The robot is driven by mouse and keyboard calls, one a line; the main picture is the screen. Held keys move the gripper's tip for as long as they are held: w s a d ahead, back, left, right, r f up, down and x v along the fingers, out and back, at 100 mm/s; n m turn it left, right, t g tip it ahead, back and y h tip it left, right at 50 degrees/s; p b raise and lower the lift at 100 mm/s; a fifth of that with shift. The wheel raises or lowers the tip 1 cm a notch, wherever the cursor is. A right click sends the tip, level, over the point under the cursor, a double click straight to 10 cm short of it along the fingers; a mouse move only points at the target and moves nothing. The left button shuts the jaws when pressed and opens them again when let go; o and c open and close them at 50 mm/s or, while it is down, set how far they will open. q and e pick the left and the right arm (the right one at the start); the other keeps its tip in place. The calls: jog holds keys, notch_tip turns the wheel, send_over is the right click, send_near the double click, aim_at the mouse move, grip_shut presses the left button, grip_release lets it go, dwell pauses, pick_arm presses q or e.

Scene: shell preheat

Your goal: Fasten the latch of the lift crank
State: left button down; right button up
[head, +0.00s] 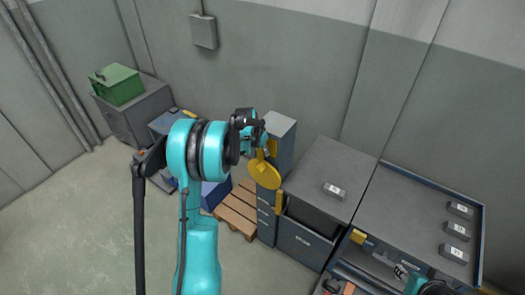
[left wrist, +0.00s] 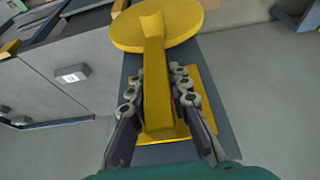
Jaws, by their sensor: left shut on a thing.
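The yellow crank part, a straight bar with a wide round disc (head: 263,174), is in front of a narrow grey cabinet in the head view. In the left wrist view the disc (left wrist: 157,28) is at the top and the bar (left wrist: 155,85) runs down from it, over a yellow plate (left wrist: 203,92) on a grey body. My left gripper (left wrist: 158,88) has a finger on each side of the bar and is shut on it. It also shows beside the cabinet in the head view (head: 264,143). No separate latch can be made out. My right gripper (head: 388,260) is small and unclear at lower right.
The narrow grey cabinet (head: 280,128) stands beside a wooden pallet (head: 238,208). A dark bin (head: 304,243) and a worktop (head: 425,215) with several small grey blocks are to the right. A green box (head: 117,85) sits on a cabinet at left. The left floor is clear.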

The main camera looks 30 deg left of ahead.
pick_arm(q)
jog(key=h+b, duration=0.1)
jog(key=h, duration=0.2)
jog(key=shift+a+f+n+h+b, duration=0.1)
jog(key=shift+f+n+h+b, duration=0.05)
jog(key=shift+n+h+b, duration=0.25)
jog(key=n+h+b, duration=0.1)
jog(key=h+b, duration=0.1)
jog(key=h, duration=0.2)
jog(key=shift+b, duration=0.4)
jog(key=h+b, duration=0.2)
jog(key=h, duration=0.1)
jog(key=n+h+b, duration=0.1)
jog(key=h+b, duration=0.2)
jog(key=shift+n, duration=0.3)
jog(key=shift+d+n+t+h+b, duration=0.2)
jog(key=shift+n+t+h+b, duration=0.3)
jog(key=shift+h+b, duration=0.95)
jog(key=shift+r, duration=0.2)
jog(key=c, duration=1.4)
grip_release()
